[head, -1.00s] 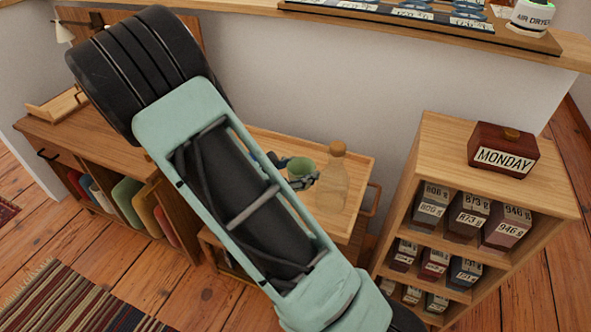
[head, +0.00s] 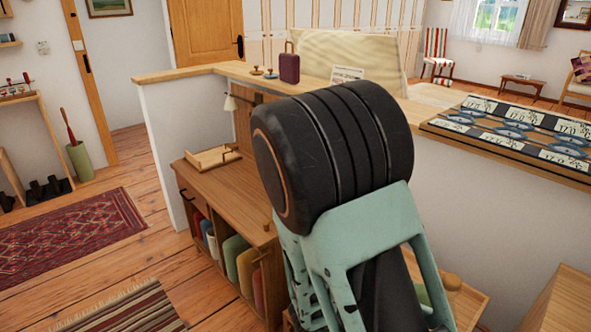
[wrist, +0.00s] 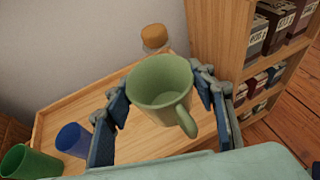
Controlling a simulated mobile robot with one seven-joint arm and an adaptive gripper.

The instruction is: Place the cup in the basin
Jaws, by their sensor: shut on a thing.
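A light green cup (wrist: 160,85) with a handle sits upright between the fingers of my gripper (wrist: 164,82) in the wrist view. The gripper is shut on it, with one blue finger on each side. The cup is over the wooden tray (wrist: 105,107); I cannot tell whether it touches the tray. In the head view my arm hides most of the tray, and a sliver of green shows beside the arm. I cannot make out a basin in either view.
A shelf of labelled boxes (wrist: 270,30) stands to the right. A wooden cabinet (head: 235,190) stands left of my arm, with open floor beyond.

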